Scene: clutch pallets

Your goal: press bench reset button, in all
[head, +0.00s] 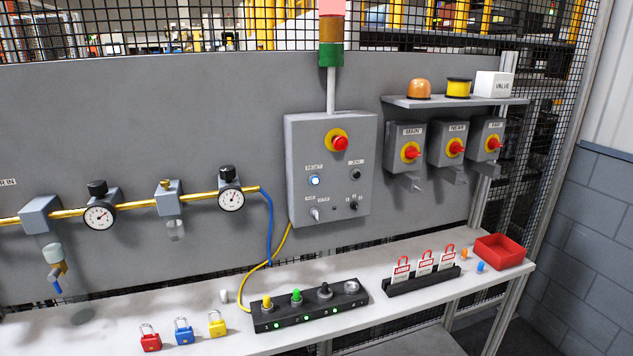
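A grey control box (333,205) is mounted on the grey wall panel behind the bench. A dark button (356,174) and two small switches are lower on the box. A black strip (310,313) on the bench carries several coloured knobs and green lights. Neither of my grippers shows in this view.
A yellow cable runs from box to strip. Three red-handled switches (452,147) hang under a shelf. Gauges line a yellow pipe.

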